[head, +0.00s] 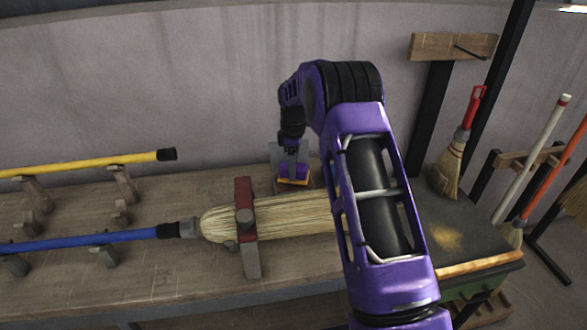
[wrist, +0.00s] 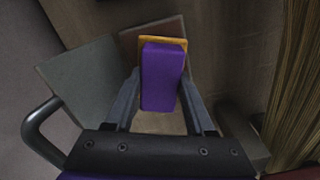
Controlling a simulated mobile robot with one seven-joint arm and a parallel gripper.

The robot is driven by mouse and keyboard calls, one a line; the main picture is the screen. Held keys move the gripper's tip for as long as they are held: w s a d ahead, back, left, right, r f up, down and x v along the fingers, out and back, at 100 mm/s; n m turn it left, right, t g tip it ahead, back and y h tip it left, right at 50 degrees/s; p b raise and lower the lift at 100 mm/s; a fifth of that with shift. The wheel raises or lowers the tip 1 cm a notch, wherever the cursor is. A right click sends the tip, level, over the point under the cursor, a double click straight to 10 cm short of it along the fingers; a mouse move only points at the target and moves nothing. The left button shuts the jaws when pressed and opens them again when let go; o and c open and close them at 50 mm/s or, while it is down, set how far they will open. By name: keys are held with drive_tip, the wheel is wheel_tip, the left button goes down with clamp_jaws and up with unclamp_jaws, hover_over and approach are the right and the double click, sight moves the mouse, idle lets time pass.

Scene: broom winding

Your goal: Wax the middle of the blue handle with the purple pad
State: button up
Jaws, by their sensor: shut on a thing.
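The purple pad (head: 295,170) is a block with a tan-orange lower layer. My gripper (wrist: 160,92) is shut on the pad (wrist: 162,75), with one finger on each side of it. In the head view my gripper (head: 294,158) is at the back of the bench, behind the broom head. The blue handle (head: 85,241) lies level at the lower left on grey supports, well apart from the pad. Its black-collared end joins the straw broom head (head: 285,219), which sits under a red-topped clamp (head: 244,205). My arm hides the right part of the broom head.
A yellow handle (head: 85,168) lies on wooden supports behind the blue one. A grey metal holder (wrist: 85,80) with a curved handle stands beside the pad. Brooms hang at the right, near a dark board (head: 470,240). Bare bench shows between the two handles.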

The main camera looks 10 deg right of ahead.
drive_tip(key=shift+r+p, duration=1.6)
drive_tip(key=shift+r, duration=1.15)
drive_tip(key=shift+r, duration=0.1)
